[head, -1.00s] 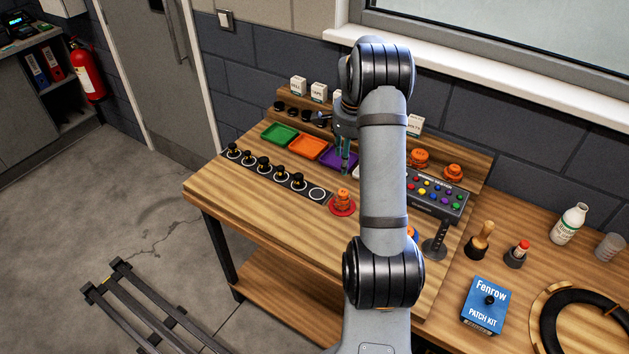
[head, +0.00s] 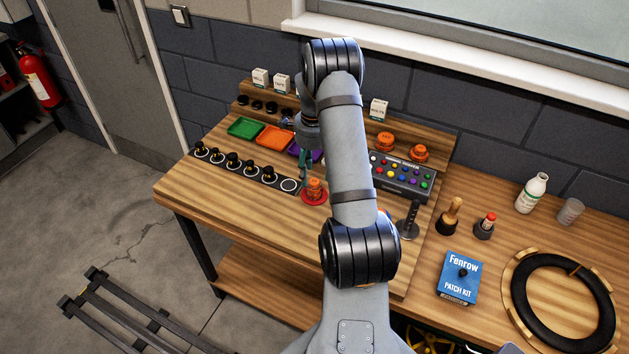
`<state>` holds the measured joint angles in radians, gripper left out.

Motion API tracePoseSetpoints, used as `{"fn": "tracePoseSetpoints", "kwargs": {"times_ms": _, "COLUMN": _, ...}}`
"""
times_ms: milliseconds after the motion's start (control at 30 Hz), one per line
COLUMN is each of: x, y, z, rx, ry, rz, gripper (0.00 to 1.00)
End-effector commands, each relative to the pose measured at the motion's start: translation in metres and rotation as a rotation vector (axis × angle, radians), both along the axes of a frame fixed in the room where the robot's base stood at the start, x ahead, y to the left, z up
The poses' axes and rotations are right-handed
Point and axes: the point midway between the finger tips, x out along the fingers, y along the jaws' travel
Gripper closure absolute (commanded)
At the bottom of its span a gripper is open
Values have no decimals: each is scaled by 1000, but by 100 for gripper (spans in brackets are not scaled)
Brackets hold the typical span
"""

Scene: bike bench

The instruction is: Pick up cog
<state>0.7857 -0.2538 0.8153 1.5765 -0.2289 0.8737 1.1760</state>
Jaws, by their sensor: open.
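An orange, stepped round piece (head: 315,186) stands upright on a red disc (head: 314,199) at the right end of the black strip. It may be the cog; the view is too small to be sure. Similar orange pieces stand at the back right, one on the left (head: 385,141) and one on the right (head: 420,153). My gripper (head: 304,178) points down just left of and behind the orange piece on the red disc. It is open with nothing visible in it. My arm hides part of the bench, including most of another orange item.
A black strip (head: 263,181) holds several dark pegs and an empty white ring. Green (head: 243,128), orange (head: 272,138) and purple trays lie behind it. A button panel (head: 402,176) and black stand (head: 409,222) are right of my arm. The bench's front left is clear.

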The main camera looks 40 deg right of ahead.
Motion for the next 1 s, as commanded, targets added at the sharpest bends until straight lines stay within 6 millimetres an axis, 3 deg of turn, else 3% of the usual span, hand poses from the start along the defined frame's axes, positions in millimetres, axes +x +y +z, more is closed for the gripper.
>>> {"fn": "tracePoseSetpoints", "kwargs": {"times_ms": 267, "x": 0, "y": -3, "z": -30, "rx": 1, "ry": 2, "rz": 1, "gripper": 50}}
{"fn": "tracePoseSetpoints", "kwargs": {"times_ms": 533, "x": 1, "y": -3, "z": -35, "rx": -1, "ry": -1, "rz": 1, "gripper": 50}}
{"fn": "tracePoseSetpoints", "kwargs": {"times_ms": 1000, "x": 1, "y": -3, "z": -34, "rx": 0, "ry": 0, "rz": 1, "gripper": 77}}
